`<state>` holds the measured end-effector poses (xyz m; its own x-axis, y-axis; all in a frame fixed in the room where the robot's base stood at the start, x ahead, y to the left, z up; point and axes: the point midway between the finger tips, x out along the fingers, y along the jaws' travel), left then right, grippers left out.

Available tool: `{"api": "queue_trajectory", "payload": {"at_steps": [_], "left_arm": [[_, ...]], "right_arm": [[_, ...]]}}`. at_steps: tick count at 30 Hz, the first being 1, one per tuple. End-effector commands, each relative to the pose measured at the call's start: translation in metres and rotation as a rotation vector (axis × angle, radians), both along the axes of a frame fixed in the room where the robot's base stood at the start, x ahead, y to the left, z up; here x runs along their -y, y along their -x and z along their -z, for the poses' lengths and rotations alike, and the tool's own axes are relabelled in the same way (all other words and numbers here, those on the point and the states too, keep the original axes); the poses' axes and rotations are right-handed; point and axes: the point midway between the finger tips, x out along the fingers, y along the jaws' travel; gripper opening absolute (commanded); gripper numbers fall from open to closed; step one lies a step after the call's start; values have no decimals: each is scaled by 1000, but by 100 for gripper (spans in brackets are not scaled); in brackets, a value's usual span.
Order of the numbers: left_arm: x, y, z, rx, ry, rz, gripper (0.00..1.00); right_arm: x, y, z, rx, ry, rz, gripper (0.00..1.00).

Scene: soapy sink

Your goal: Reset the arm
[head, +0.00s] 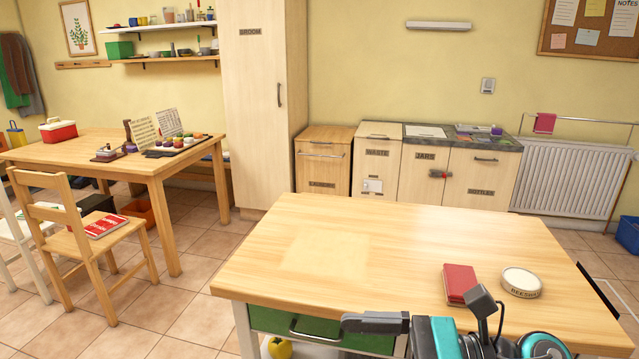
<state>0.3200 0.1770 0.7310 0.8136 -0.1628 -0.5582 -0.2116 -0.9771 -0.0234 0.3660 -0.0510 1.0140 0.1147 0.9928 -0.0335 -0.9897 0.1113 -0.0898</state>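One of my arms, dark grey with teal parts, shows at the bottom right in the head view, in front of the near wooden table (345,225). It appears to be my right arm. Its dark grey end, which looks like the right gripper (376,323), points left at the table's front edge, by the green drawer (275,322). The fingers cannot be made out clearly, and I see nothing held. My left gripper is not in view.
A red book (460,283) and a round white tin (521,282) sit at the table's right, close to my arm. The table's left and middle are bare. A wooden chair (75,240) and another table (110,160) stand at left. Cabinets (425,175) line the back wall.

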Motion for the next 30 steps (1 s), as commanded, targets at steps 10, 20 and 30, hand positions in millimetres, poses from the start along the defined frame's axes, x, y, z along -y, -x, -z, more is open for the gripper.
{"api": "queue_trajectory", "payload": {"at_steps": [10,20,30], "left_arm": [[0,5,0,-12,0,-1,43],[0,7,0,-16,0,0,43],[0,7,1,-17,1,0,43]], "right_arm": [[85,-56,91,-1608,-1271,518,94],[126,28,260,2090,1891,-701,94],[126,52,283,1919,1802,-653,94]]}}
